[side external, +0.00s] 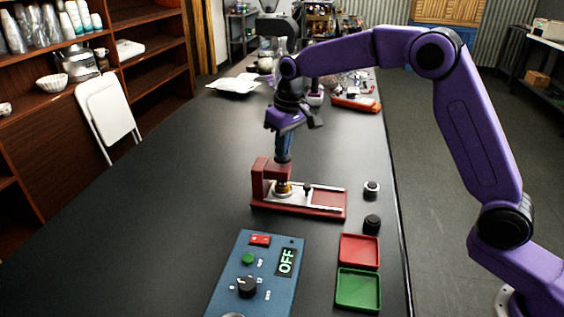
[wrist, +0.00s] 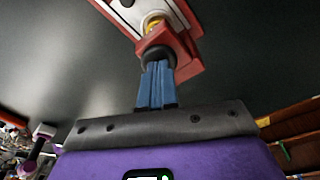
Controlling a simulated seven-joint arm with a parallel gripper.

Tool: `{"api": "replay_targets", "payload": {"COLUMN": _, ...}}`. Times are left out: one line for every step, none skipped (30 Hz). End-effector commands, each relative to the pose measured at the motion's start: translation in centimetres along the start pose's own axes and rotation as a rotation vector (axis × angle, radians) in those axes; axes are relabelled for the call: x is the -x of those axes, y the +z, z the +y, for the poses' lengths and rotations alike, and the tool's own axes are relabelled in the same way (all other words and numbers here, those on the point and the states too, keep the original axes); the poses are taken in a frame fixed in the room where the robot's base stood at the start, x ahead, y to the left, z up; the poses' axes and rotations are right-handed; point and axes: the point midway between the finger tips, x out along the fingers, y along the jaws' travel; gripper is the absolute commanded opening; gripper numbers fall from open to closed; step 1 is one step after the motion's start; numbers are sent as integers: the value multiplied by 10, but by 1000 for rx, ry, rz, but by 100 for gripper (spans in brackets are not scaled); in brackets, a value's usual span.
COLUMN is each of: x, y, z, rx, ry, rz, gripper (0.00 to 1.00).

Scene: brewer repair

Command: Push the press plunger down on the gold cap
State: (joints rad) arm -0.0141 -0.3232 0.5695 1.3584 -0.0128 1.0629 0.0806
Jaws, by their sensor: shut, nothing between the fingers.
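The red press (side external: 262,180) stands on the black table, with a silver slide plate (side external: 318,195) on its red base. The gold cap (side external: 283,188) sits under the press head; it also shows in the wrist view (wrist: 153,22). The dark round plunger top (wrist: 158,57) is on the red press head (wrist: 168,42). My gripper (side external: 283,160) points down directly over the press head. Its blue fingers (wrist: 157,75) are shut with nothing between them, and their tips are at the plunger top. I cannot tell how firmly they touch.
A blue control box (side external: 262,275) showing OFF stands in front of the press. A red tray (side external: 359,251), a green tray (side external: 358,289) and two small round parts (side external: 371,188) (side external: 372,224) lie at right. The table's left side is clear.

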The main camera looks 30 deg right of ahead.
Motion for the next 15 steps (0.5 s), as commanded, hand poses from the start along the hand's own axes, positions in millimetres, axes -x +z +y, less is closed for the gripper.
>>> {"api": "replay_targets", "payload": {"x": -2, "y": 0, "z": 0, "rx": 0, "ry": 0, "rz": -2, "gripper": 0}}
{"api": "replay_targets", "payload": {"x": -2, "y": 0, "z": 0, "rx": 0, "ry": 0, "rz": -2, "gripper": 0}}
{"api": "replay_targets", "payload": {"x": -3, "y": 1, "z": 0, "rx": 0, "ry": 0, "rz": -2, "gripper": 0}}
{"api": "replay_targets", "payload": {"x": -3, "y": 1, "z": 0, "rx": 0, "ry": 0, "rz": -2, "gripper": 0}}
{"api": "replay_targets", "payload": {"x": -4, "y": 1, "z": 0, "rx": 0, "ry": 0, "rz": -3, "gripper": 0}}
{"api": "replay_targets", "payload": {"x": -4, "y": 1, "z": 0, "rx": 0, "ry": 0, "rz": -3, "gripper": 0}}
{"api": "replay_targets", "payload": {"x": -4, "y": 1, "z": 0, "rx": 0, "ry": 0, "rz": -3, "gripper": 0}}
{"api": "replay_targets", "payload": {"x": -5, "y": 1, "z": 0, "rx": 0, "ry": 0, "rz": -3, "gripper": 0}}
{"api": "replay_targets", "payload": {"x": -5, "y": 1, "z": 0, "rx": 0, "ry": 0, "rz": -4, "gripper": 0}}
{"api": "replay_targets", "payload": {"x": -5, "y": 1, "z": 0, "rx": 0, "ry": 0, "rz": -4, "gripper": 0}}
{"api": "replay_targets", "payload": {"x": -5, "y": 1, "z": 0, "rx": 0, "ry": 0, "rz": -4, "gripper": 0}}
{"api": "replay_targets", "payload": {"x": -5, "y": 1, "z": 0, "rx": 0, "ry": 0, "rz": -4, "gripper": 0}}
{"api": "replay_targets", "payload": {"x": -5, "y": 1, "z": 0, "rx": 0, "ry": 0, "rz": -4, "gripper": 0}}
{"api": "replay_targets", "payload": {"x": -5, "y": 1, "z": 0, "rx": 0, "ry": 0, "rz": -4, "gripper": 0}}
{"api": "replay_targets", "payload": {"x": -5, "y": 1, "z": 0, "rx": 0, "ry": 0, "rz": -4, "gripper": 0}}
